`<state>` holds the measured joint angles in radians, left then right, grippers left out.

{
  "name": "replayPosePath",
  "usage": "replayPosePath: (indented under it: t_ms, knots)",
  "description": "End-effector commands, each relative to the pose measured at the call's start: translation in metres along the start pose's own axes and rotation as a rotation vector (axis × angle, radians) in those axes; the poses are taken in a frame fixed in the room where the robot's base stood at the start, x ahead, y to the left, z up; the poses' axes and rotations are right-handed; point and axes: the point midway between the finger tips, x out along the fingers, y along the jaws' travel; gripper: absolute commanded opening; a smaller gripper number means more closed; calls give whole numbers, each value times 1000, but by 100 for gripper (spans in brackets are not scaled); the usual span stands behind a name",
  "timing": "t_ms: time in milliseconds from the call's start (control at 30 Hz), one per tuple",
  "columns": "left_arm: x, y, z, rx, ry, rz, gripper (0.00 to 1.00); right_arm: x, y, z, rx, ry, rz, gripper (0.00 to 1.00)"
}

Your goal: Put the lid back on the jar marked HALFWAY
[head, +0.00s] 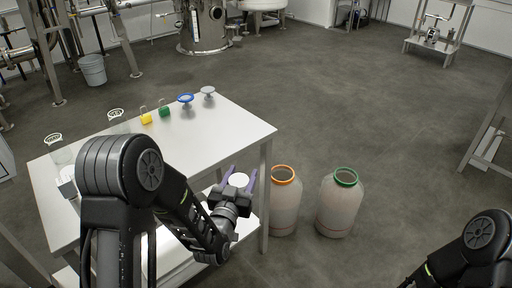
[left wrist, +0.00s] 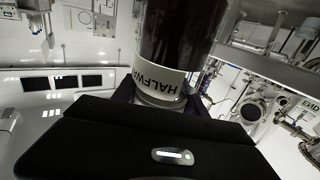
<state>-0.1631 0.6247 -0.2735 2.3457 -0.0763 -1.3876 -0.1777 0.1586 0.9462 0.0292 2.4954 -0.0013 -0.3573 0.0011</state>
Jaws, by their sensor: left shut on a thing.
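My left gripper (head: 238,184) is low beside the right end of the white table. Its purple fingers are closed around a round thing with a white top.
An orange-rimmed drum (head: 285,210) and a green-rimmed drum (head: 340,208) stand on the floor to the right. Open floor lies beyond.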

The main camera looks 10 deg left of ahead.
Motion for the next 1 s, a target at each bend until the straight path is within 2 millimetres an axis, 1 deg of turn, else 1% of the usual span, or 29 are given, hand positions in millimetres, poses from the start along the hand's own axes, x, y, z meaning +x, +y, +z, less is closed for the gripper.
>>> replayPosePath:
  t_ms: [167,333,433,500,700,800,900,1000]
  knots:
    - [-9,11,6,-2,-2,55,0,0,0,0,0,0,0,76]
    - [-21,28,16,-4,-7,133,0,0,0,0,0,0,0,76]
    - [-28,38,18,-4,1,182,0,0,0,0,0,0,0,76]
    - [-40,58,27,-2,-2,264,0,0,0,0,0,0,0,76]
    - [-70,106,46,-2,1,474,0,0,0,0,0,0,0,76]
    - [-82,125,54,-1,1,560,0,0,0,0,0,0,0,76]
    - [-92,139,60,-1,2,623,0,0,0,0,0,0,0,76]
    - [-97,148,63,0,4,663,0,0,0,0,0,0,0,76]
